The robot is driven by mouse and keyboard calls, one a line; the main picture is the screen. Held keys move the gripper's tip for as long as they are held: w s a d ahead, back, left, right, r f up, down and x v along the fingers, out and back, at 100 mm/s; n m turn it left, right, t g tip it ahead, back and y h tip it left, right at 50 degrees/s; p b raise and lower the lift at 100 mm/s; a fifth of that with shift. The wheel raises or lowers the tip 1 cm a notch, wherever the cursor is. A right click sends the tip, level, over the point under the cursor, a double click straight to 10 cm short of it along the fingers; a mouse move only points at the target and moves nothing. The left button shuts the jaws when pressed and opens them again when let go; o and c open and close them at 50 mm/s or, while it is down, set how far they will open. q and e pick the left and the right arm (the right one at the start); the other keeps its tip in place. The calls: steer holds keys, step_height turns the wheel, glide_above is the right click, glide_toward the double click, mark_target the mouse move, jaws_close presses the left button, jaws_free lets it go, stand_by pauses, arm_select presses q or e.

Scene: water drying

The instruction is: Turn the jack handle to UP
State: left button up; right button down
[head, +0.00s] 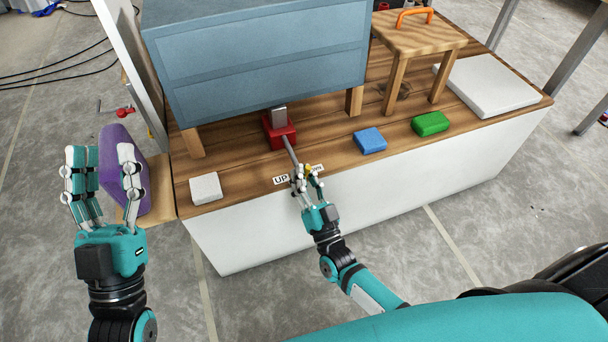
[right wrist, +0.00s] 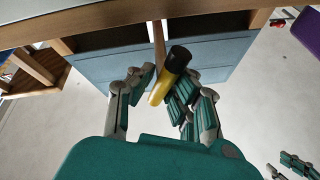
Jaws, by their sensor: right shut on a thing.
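A red jack (head: 281,135) with a grey post stands on the wooden platform, at the front of the blue-grey cabinet (head: 265,62). Its grey handle (head: 290,150) slopes toward me and ends in a yellow grip with a black tip, clear in the right wrist view (right wrist: 169,83). The UP label (head: 281,180) lies left of the handle; a second label (head: 318,168) on the right is partly hidden by my fingers. My right gripper (head: 307,174) is shut on the handle's yellow grip. My left gripper (head: 103,160) is open and empty, left of the platform.
A white block (head: 205,188), a blue block (head: 370,141) and a green block (head: 430,124) lie on the platform (head: 235,165). A wooden stool (head: 420,38) and a white slab (head: 488,85) are at right. A purple block (head: 117,178) stands behind my left gripper.

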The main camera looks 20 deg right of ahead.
steer(key=m, duration=0.1)
steer(key=m+h, duration=0.1)
steer(key=m, duration=0.1)
steer(key=m+h, duration=0.1)
steer(key=shift+s+a+f, duration=0.15)
steer(key=shift+a+f, duration=0.2)
steer(key=shift+f, duration=0.05)
steer(key=m+h, duration=0.1)
steer(key=m, duration=0.2)
steer(key=shift+h, duration=0.3)
steer(key=m+g+h+p, duration=0.1)
steer(key=m, duration=0.2)
steer(key=shift+m+h, duration=0.4)
steer(key=m+g+h, duration=0.1)
steer(key=m, duration=0.1)
steer(key=m+h+p, duration=0.1)
steer(key=m, duration=0.2)
steer(key=shift+g, duration=0.4)
arm_select(q)
steer(key=w+f+g+y, duration=0.2)
steer(key=w+f+g, duration=0.2)
steer(key=f, duration=0.5)
steer(key=shift+a+f+g+y+p, duration=0.2)
steer(key=shift+f+g+y+p, duration=0.15)
steer(key=shift+g, duration=0.95)
arm_select(e)
steer(key=shift+m+g, duration=0.4)
steer(key=shift+m, duration=0.8)
steer(key=shift+r, duration=0.1)
